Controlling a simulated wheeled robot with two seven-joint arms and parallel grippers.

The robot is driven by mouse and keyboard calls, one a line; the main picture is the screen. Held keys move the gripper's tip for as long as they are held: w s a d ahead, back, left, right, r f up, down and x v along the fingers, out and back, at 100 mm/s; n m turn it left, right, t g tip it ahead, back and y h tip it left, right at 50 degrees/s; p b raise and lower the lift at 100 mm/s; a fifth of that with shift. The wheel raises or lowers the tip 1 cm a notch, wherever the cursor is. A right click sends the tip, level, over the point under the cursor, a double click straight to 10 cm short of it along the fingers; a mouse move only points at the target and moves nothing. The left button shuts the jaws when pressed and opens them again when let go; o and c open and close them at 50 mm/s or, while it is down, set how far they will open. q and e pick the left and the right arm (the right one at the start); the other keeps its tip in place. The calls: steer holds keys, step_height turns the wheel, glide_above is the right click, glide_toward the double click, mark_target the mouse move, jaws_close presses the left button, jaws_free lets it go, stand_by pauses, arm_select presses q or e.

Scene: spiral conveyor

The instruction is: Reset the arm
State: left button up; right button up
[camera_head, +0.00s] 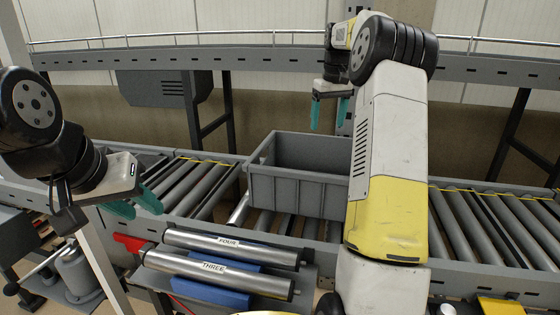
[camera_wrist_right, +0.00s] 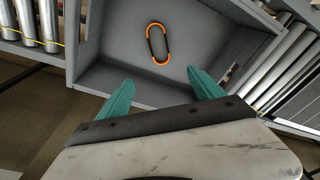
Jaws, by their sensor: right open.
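My right arm is raised across the middle right of the head view. My right gripper (camera_head: 328,112) is open above the grey crate (camera_head: 300,190) on the roller conveyor, and it looks empty. In the right wrist view its two teal fingers (camera_wrist_right: 160,98) are spread apart over the near side of the crate (camera_wrist_right: 92,75). An orange and black carabiner (camera_wrist_right: 158,43) lies on the crate floor, apart from the fingers. My left gripper (camera_head: 136,202) is at the left over the conveyor, its teal fingers apart with nothing visible between them.
Two metal rollers, marked FOUR (camera_head: 228,244) and THREE (camera_head: 213,270), lie on blue supports in front of the conveyor. An upper conveyor rail (camera_head: 260,60) runs across behind. Conveyor rollers (camera_head: 480,225) at the right are bare.

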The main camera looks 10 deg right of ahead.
steer(key=s+a+r+t, duration=0.1)
steer(key=s+a+r, duration=0.2)
steer(key=s+a, duration=0.4)
steer(key=s+a+r+t, duration=0.2)
steer(key=s+a+r, duration=0.25)
steer(key=s, duration=0.45)
steer(key=s+a+f+t+y, duration=0.1)
steer(key=s+a+f, duration=0.2)
steer(key=s, duration=0.6)
steer(key=s+a+f+m+y, duration=0.1)
steer(key=s+a+f, duration=0.3)
steer(key=s, duration=0.5)
steer(key=shift+s+a+f+t, duration=0.3)
steer(key=shift+f+t, duration=0.1)
steer(key=shift+f, duration=0.35)
steer(key=shift+c, duration=0.3)
